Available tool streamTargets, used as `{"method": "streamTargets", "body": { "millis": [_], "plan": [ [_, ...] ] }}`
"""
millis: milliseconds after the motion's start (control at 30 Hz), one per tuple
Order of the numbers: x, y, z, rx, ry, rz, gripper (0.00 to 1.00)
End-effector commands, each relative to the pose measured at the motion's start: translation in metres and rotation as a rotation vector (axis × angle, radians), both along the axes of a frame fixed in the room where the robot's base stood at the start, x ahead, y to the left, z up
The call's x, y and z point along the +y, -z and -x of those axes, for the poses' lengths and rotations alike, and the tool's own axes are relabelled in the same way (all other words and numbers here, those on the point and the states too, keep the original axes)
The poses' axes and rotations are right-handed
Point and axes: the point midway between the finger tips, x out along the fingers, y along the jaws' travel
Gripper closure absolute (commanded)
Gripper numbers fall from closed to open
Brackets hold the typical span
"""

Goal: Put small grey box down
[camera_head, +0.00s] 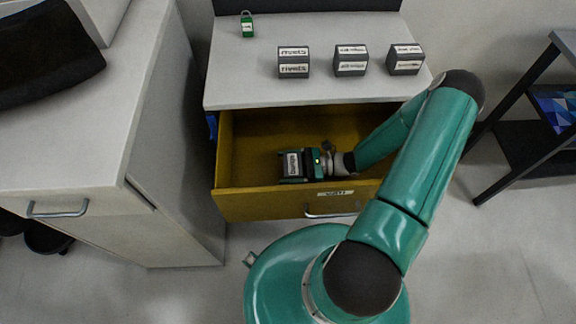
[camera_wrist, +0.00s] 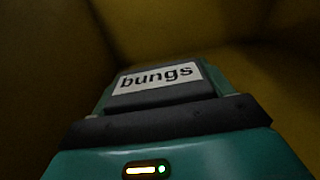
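The small grey box (camera_head: 293,164) has a white label and is inside the open yellow drawer (camera_head: 262,203). In the wrist view the box (camera_wrist: 160,84) shows its label, which reads "bungs". My gripper (camera_head: 289,165) reaches into the drawer from the right, with a green finger along each side of the box. It appears shut on the box. Whether the box touches the drawer floor cannot be told.
Three grey labelled boxes (camera_head: 294,62) (camera_head: 351,60) (camera_head: 405,59) and a green padlock (camera_head: 247,25) stand on the white top (camera_head: 235,88) above the drawer. A white cabinet (camera_head: 130,130) is at left, a dark shelf rack (camera_head: 520,140) at right. The drawer's left side is empty.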

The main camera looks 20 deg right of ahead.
Motion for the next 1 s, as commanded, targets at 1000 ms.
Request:
{"method": "streamTargets", "body": {
  "millis": [1000],
  "plan": [
    [-0.098,-0.002,0.031,0.000,0.002,0.002,0.01]
  ]
}}
